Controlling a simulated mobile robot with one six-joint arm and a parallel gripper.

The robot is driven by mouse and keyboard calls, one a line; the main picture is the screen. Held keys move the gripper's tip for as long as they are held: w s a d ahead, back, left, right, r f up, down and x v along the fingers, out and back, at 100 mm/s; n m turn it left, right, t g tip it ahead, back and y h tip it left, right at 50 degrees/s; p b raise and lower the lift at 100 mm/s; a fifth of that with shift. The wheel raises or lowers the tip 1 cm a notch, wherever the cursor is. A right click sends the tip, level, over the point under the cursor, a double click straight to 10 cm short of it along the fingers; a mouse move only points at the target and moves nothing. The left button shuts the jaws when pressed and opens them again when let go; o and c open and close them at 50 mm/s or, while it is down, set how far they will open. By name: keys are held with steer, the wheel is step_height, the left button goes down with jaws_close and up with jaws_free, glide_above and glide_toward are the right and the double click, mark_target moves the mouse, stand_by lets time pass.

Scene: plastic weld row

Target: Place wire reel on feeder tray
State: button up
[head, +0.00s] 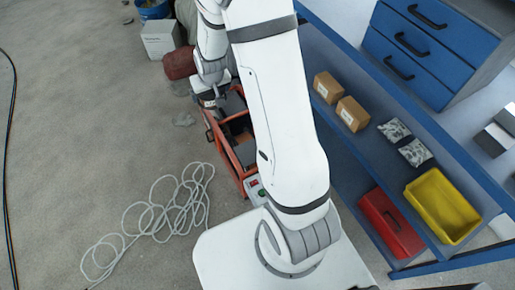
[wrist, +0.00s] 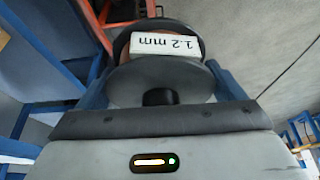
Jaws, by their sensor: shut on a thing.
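The wire reel (wrist: 150,84) has dark grey flanges and a white label reading "1.2 mm", upside down in the wrist view. My gripper (wrist: 160,78) is shut on it, with a blue finger on each side. In the head view my gripper (head: 208,98) is beyond the arm, at the far left end of an orange-red frame (head: 238,172) with dark open bays. The reel cannot be made out clearly there. I cannot tell which part of the frame is the feeder tray, or whether the reel touches anything.
A coiled pale cable (head: 165,212) lies on the floor. A white box (head: 160,40) stands at the back; the left floor is mostly clear.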

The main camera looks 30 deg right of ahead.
steer(key=shift+d+f+m+h+b, duration=0.25)
steer(key=shift+d+f+b, duration=2.5)
steer(key=shift+f+b, duration=4.3)
steer(key=shift+d+f+m+b, duration=0.4)
steer(key=shift+d+f+b, duration=2.4)
steer(key=shift+f+b, duration=4.15)
steer(key=shift+d+f+m+h+b, duration=0.25)
steer(key=shift+d+f+b, duration=2.5)
steer(key=shift+f+b, duration=4.3)
steer(key=shift+f, duration=0.55)
steer(key=o, duration=1.5)
steer(key=shift+r+p, duration=0.15)
steer(key=shift+p, duration=0.2)
